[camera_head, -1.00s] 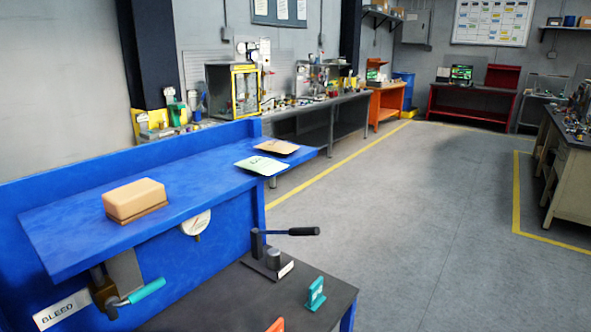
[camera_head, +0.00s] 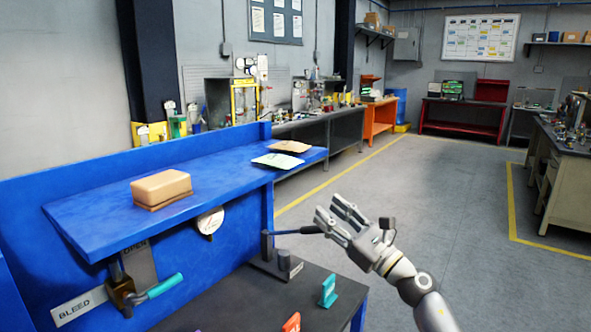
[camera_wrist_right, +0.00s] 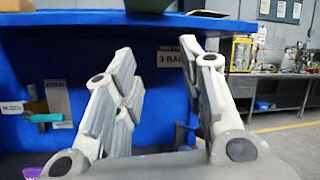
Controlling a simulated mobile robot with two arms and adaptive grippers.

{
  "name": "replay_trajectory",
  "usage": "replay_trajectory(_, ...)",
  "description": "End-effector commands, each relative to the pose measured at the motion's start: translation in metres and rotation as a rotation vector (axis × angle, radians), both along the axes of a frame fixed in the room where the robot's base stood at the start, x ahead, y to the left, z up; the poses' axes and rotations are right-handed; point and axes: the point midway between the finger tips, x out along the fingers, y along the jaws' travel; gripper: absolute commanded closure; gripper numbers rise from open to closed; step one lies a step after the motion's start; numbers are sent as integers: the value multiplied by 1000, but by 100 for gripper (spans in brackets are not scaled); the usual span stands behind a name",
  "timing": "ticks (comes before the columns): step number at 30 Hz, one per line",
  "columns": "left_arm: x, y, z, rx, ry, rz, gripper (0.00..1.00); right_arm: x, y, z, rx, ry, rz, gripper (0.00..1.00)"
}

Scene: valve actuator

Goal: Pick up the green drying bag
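The green drying bag (camera_head: 278,160) lies flat on the right end of the blue shelf (camera_head: 105,225), in front of a brown bag (camera_head: 290,146). My right gripper (camera_head: 328,212) is raised to the right of the shelf, lower in the picture than the bag and apart from it. In the right wrist view the two fingers (camera_wrist_right: 162,85) stand apart with nothing held between them. They face the blue panel below the shelf edge. My left gripper is not in view.
A tan block (camera_head: 161,187) sits on the shelf's left part. Below are a teal-handled bleed valve (camera_head: 150,291), a gauge (camera_head: 210,221) and a dark table (camera_head: 250,305) with a black-handled lever (camera_head: 295,232) beside my right gripper. Open floor (camera_head: 430,200) lies to the right.

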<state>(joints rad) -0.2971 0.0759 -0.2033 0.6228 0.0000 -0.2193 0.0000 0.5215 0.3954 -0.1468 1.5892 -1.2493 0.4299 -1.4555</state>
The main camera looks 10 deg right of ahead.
Motion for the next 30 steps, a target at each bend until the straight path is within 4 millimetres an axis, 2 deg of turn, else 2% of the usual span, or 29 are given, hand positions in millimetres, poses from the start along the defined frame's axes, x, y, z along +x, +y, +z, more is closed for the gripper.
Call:
replay_trajectory(1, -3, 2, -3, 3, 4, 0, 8, -1, 5, 22, -162, -102, -8, 62)
replay_trajectory(4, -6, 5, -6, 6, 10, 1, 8, -3, 12, 51, -480, -278, -31, 62)
replay_trajectory(9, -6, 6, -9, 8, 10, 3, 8, -4, 8, 80, -914, -494, -77, 62)
replay_trajectory(12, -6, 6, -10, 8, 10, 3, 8, -4, 1, 89, -1079, -565, -98, 62)
replay_trajectory(15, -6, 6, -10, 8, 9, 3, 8, -4, -3, 94, -1176, -602, -108, 62)
replay_trajectory(20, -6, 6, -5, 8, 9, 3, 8, 0, -1, 97, -1221, -618, -111, 62)
replay_trajectory(30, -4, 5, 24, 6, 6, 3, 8, 32, 32, 100, -1213, -616, -107, 62)
